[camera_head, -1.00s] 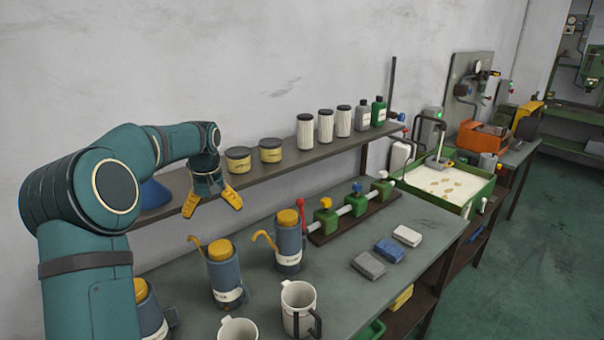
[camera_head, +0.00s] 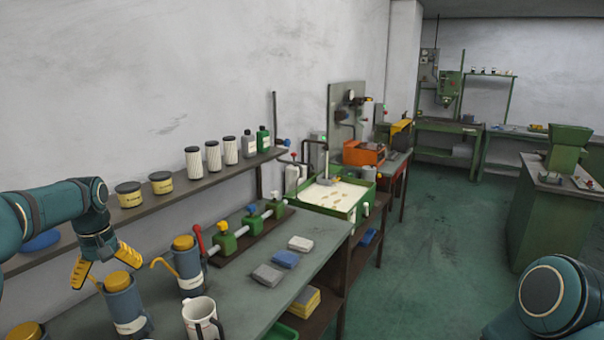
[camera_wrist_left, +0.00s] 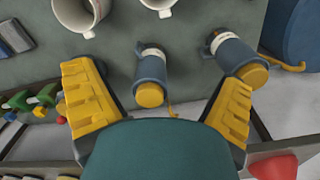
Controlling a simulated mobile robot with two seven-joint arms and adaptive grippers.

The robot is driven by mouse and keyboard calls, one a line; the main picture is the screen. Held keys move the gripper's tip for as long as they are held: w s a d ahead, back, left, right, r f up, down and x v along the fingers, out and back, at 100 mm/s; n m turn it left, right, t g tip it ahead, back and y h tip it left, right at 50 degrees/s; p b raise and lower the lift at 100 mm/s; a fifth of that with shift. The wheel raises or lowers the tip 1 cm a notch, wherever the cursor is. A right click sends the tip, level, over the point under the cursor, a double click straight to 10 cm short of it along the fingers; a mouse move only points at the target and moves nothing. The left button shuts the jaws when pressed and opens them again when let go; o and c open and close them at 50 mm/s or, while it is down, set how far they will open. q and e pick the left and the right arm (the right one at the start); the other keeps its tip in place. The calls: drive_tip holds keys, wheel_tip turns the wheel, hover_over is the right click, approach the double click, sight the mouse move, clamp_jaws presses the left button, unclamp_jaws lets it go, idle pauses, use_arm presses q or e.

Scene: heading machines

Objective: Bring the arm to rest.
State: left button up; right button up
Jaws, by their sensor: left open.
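My left arm (camera_head: 50,207) comes in from the left in the head view, in front of the wall shelf. My left gripper (camera_head: 104,268) has yellow fingers, spread apart and empty, and hangs above the bench's back edge near the blue oil cans. In the left wrist view its fingers (camera_wrist_left: 160,112) are wide apart, with a blue can (camera_wrist_left: 150,75) showing between them and apart from them. At the lower right of the head view a teal joint of my right arm (camera_head: 543,295) shows; its gripper is out of view.
Blue cans with yellow caps (camera_head: 187,265) and a white mug (camera_head: 202,318) stand on the bench (camera_head: 255,300). Jars and bottles line the shelf (camera_head: 160,200). A valve manifold (camera_head: 240,235) and a sand tray (camera_head: 338,198) lie further right. The green floor (camera_head: 430,240) is open.

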use_arm(q)
drive_tip(key=w+d+f+m+h, duration=0.2)
drive_tip(key=w+d+f+m, duration=0.1)
drive_tip(key=d+f, duration=0.95)
drive_tip(key=s+d+f+m+t+h, duration=0.1)
drive_tip(key=s+d+f, duration=0.4)
drive_tip(key=d+f, duration=0.65)
drive_tip(key=s+d+f+m+t+h, duration=0.1)
drive_tip(key=s+d+f, duration=0.3)
drive_tip(key=s+d, duration=0.3)
drive_tip(key=s+d+f+m, duration=0.1)
drive_tip(key=s+d+f, duration=0.35)
drive_tip(key=s, duration=0.45)
wheel_tip(320, 180, down, 8)
drive_tip(key=s+b, duration=0.1)
drive_tip(key=b, duration=0.6)
drive_tip(key=shift+d+f+b, duration=0.2)
drive_tip(key=shift+d+b, duration=0.15)
drive_tip(key=shift+b, duration=0.05)
use_arm(e)
wheel_tip(320, 180, down, 9)
drive_tip(key=shift+s+a+r, duration=0.2)
drive_tip(key=shift+a, duration=0.05)
